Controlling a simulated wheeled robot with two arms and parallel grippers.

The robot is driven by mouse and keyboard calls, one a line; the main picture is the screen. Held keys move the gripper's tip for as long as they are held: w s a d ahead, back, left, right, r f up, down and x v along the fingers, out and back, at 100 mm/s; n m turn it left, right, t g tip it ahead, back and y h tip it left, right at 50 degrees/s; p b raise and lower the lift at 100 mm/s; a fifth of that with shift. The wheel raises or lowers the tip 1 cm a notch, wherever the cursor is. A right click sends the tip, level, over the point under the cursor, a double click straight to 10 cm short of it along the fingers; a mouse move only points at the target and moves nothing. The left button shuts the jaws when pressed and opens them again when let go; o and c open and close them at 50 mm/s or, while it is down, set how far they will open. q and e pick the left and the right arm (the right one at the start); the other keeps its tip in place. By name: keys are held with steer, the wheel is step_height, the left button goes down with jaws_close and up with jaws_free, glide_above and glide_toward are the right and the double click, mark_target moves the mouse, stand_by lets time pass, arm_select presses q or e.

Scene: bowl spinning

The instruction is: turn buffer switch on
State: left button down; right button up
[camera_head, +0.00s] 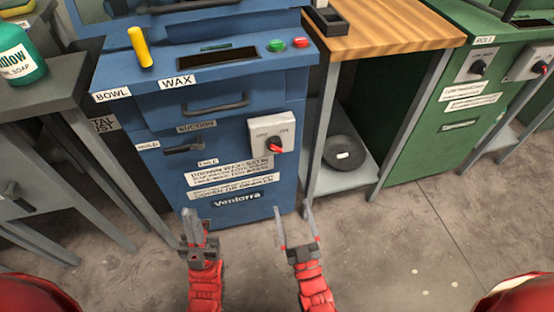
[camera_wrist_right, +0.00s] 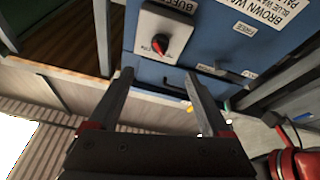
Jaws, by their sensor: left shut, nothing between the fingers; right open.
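The buffer switch is a light grey box (camera_head: 272,132) with a red rotary knob (camera_head: 275,147), on the front of the blue machine (camera_head: 215,113). OFF and ON marks sit above the knob in the head view; its exact setting is too small to tell. In the right wrist view the switch box (camera_wrist_right: 165,28) and red knob (camera_wrist_right: 161,43) show beyond my fingertips. My right gripper (camera_head: 296,210) is open and empty, in front of and below the switch, apart from it. My left gripper (camera_head: 200,212) is shut and empty, before the machine's lower left front.
A wooden-topped bench (camera_head: 385,30) stands right of the machine, with a dark round disc (camera_head: 342,152) on its lower shelf. A green machine (camera_head: 450,110) is further right. A grey table (camera_head: 40,95) with a green soap bottle (camera_head: 20,55) stands left. The floor ahead is clear.

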mark_target(275, 146)
steer(key=b+x, duration=0.3)
steer(key=x, duration=1.3)
steer(key=shift+r, duration=0.1)
jaws_close()
